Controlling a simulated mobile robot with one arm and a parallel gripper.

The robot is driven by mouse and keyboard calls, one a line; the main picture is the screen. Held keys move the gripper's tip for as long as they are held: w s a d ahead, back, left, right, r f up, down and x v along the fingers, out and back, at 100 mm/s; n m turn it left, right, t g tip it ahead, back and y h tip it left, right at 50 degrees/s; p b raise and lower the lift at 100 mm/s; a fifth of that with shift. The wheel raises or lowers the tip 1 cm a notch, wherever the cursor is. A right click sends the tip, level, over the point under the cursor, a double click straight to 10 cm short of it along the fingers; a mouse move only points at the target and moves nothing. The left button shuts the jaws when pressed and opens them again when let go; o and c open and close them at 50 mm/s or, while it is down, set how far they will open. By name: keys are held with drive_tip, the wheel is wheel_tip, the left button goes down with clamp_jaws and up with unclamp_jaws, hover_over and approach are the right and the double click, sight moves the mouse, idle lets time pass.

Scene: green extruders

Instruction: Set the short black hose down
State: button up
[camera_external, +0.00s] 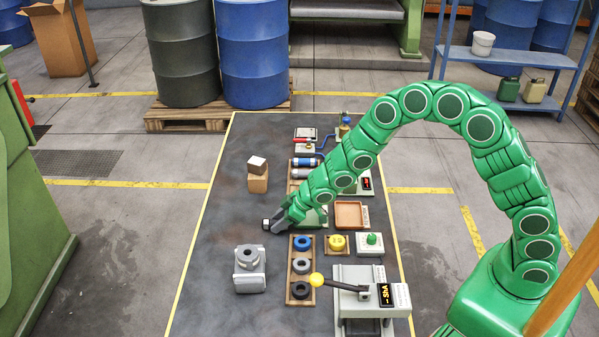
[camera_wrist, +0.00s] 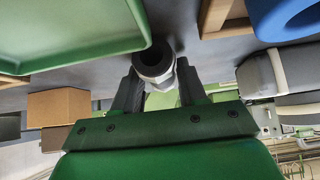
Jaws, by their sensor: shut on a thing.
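My gripper (camera_external: 275,224) is low over the dark table, left of the wooden rack with rings. In the wrist view my gripper (camera_wrist: 158,84) has its two dark fingers closed on the short black hose (camera_wrist: 155,56). The hose shows a dark, round open end and a pale grey band between the fingers. In the external view the hose (camera_external: 266,224) is a tiny dark and pale piece at the fingertips. Whether it touches the table cannot be told.
A wooden rack (camera_external: 290,284) holds blue, grey and black rings. A grey block (camera_external: 249,270) stands front left; a brown box (camera_external: 258,183) with a pale cube stands behind. A green tray (camera_wrist: 75,30) is close in the wrist view. The left tabletop is largely clear.

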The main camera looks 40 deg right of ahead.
sight(271, 220)
drive_tip(key=shift+c, duration=1.2)
drive_tip(key=shift+r, duration=1.5)
drive_tip(key=shift+s+d+r, duration=0.25)
drive_tip(key=shift+s+r, duration=0.35)
drive_tip(key=shift+r, duration=0.2)
drive_tip(key=s+d+r, duration=0.5)
drive_tip(key=s+r, duration=0.3)
drive_tip(key=s, duration=0.3)
drive_tip(key=shift+s+r, duration=0.15)
drive_tip(key=shift+s, duration=0.15)
drive_tip(key=shift+d+r, duration=0.1)
